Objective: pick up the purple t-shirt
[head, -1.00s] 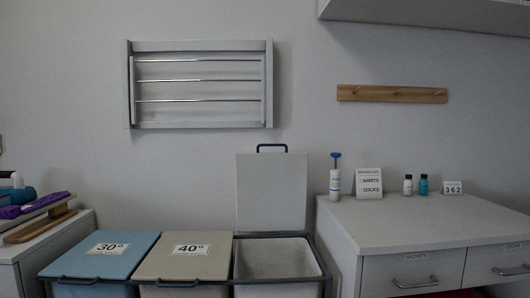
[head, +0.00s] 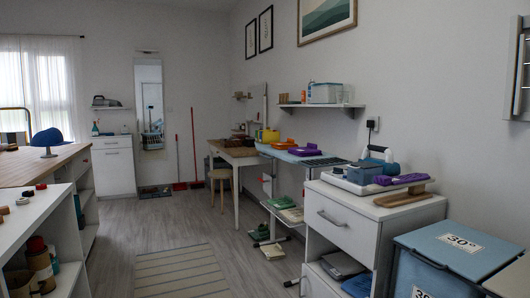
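A purple cloth item (head: 401,179) lies on top of the white drawer cabinet (head: 344,217) at the right, beside a wooden stand. Another flat purple cloth item (head: 305,151) lies on the light-blue ironing board (head: 281,153) farther back. I cannot tell from here which of the two is a t-shirt. Neither of my grippers shows in the head view.
A wooden sleeve board (head: 402,195) and a blue-and-white iron (head: 376,158) are on the cabinet. A laundry bin with a blue lid (head: 455,250) stands at right front. Shelving (head: 40,222) stands at left. The floor (head: 150,235) between is open, with a striped rug (head: 180,270).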

